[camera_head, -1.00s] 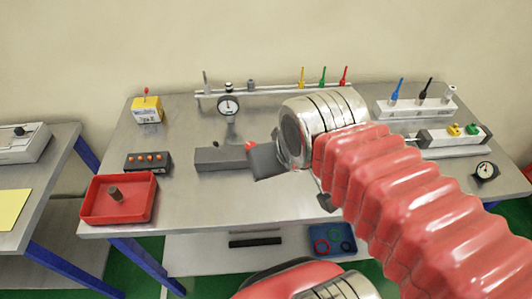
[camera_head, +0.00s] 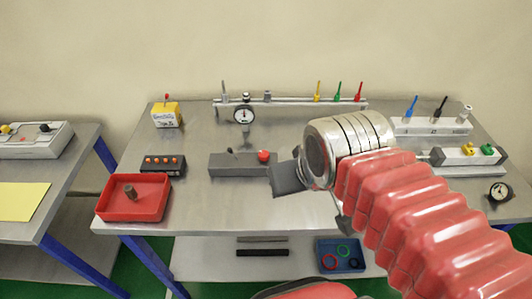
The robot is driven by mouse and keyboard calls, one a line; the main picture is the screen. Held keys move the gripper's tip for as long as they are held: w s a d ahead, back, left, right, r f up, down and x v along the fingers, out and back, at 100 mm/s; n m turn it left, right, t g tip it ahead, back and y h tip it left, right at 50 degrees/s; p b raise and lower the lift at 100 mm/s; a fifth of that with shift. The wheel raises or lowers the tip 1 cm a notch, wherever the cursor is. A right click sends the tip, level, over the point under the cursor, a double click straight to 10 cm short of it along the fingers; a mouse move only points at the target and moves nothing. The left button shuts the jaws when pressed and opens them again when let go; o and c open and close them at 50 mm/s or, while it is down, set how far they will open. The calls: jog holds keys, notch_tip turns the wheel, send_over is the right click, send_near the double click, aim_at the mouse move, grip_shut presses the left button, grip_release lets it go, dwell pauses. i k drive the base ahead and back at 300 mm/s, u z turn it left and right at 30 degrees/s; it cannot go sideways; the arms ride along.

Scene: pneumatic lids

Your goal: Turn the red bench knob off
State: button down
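The red knob (camera_head: 263,156) sits on top of a long dark grey block (camera_head: 232,168), near the block's right end, on the metal bench (camera_head: 230,205). My gripper (camera_head: 287,178) shows as a dark grey piece below and right of the knob, in front of the silver wrist. It covers part of the block's right end and does not overlap the knob. Whether it touches the block cannot be told. A second dark part of it shows below the wrist. Its fingertips are not clear, and nothing is seen held in it.
A black box with orange buttons (camera_head: 164,165) and a red tray (camera_head: 119,205) stand left of the block. A gauge (camera_head: 244,114) and a rail (camera_head: 290,104) with coloured pegs stand behind. My red arm covers the bench's right front. Bare metal lies in front of the block.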

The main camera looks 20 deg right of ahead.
aim_at(264, 155)
jog(key=k, duration=1.3)
jog(key=u, duration=0.1)
jog(key=i, duration=0.6)
jog(key=u, duration=0.5)
jog(key=i, duration=1.1)
jog(key=u, duration=0.05)
